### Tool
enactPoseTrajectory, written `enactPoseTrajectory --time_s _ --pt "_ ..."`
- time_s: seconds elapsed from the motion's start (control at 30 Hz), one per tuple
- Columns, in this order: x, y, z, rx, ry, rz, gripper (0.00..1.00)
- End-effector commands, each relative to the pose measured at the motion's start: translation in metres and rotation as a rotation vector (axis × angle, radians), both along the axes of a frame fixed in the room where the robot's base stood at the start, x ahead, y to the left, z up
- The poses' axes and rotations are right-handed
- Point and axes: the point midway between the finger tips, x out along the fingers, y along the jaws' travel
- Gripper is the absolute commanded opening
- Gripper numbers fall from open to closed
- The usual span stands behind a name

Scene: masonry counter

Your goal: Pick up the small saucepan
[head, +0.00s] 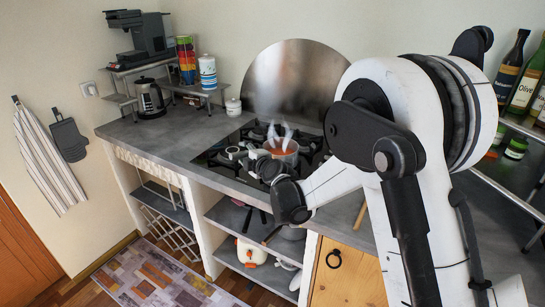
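A steel pot (284,153) with orange-red contents stands on the black hob, with steam rising from it. Smaller pale metal cookware (236,153) sits just left of it; its shape is too small to make out, and I cannot tell which vessel is the small saucepan. A partly hidden pan (292,234) is on the upper shelf below the counter. The dark end of my arm, with my gripper (274,178), is in front of the hob's front edge and overlaps it in the picture. The fingers are not clear, and no held object can be made out.
The grey counter (165,137) is clear left of the hob (222,151). A kettle (150,98), coffee machine (138,38) and canisters (208,72) stand at the back left. A round metal splash plate (318,75) rises behind the hob. Bottles (524,85) stand on a rack at right.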

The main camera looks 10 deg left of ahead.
Motion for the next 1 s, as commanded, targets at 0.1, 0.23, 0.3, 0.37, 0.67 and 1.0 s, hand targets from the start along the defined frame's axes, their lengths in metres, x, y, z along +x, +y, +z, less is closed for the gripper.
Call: enactPoseTrajectory --time_s 0.1,0.23,0.3,0.37,0.67,1.0 --pt "-0.0001 -0.0002 -0.0001 0.000 0.000 0.000 0.39" --pt "-0.0002 -0.0003 0.0001 0.000 0.000 0.000 0.24" --pt "-0.0002 -0.0004 0.0001 0.000 0.000 0.000 0.15" --pt "-0.0002 -0.0005 0.0001 0.000 0.000 0.000 0.07" --pt "-0.0003 -0.0006 0.0001 -0.001 -0.001 0.000 0.00" --pt "-0.0001 -0.0007 0.0009 -0.002 -0.001 0.000 0.00"
